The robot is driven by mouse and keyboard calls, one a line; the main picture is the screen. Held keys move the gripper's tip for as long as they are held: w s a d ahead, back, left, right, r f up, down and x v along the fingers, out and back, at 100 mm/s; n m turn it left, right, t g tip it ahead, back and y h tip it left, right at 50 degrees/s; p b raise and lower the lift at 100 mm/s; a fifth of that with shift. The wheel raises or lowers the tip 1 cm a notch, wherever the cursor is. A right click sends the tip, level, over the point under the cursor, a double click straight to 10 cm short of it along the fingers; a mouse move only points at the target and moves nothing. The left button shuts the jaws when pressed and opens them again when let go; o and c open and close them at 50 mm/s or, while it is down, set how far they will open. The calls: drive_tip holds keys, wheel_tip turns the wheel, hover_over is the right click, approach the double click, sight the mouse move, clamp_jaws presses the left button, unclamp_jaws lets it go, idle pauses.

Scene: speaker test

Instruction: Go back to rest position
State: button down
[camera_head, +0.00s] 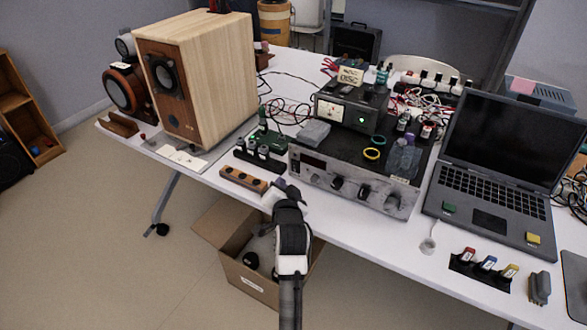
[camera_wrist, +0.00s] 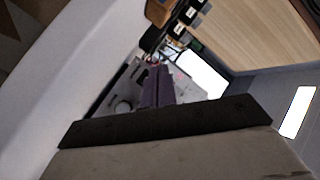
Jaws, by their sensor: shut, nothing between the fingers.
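My gripper (camera_head: 273,190) is at the front edge of the white table, in front of the grey amplifier. In the wrist view its dark purple fingers (camera_wrist: 157,85) are together with nothing between them. My arm reaches up from the bottom of the head view. The tips are close to a small wooden block (camera_head: 243,180) on the table edge; I cannot tell whether they touch it. The amplifier (camera_head: 345,190), with knobs along its front, stands just behind and to the right of my gripper.
A large wooden speaker (camera_head: 215,75) stands at the table's left. An open laptop (camera_head: 490,208) is at the right, with coloured plugs (camera_head: 487,263) before it. A cardboard box (camera_head: 240,283) stands open on the floor below my arm.

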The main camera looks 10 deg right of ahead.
drive_tip(key=shift+s+a+r, duration=0.15)
drive_tip(key=shift+s+a, duration=0.35)
drive_tip(key=shift+s, duration=0.15)
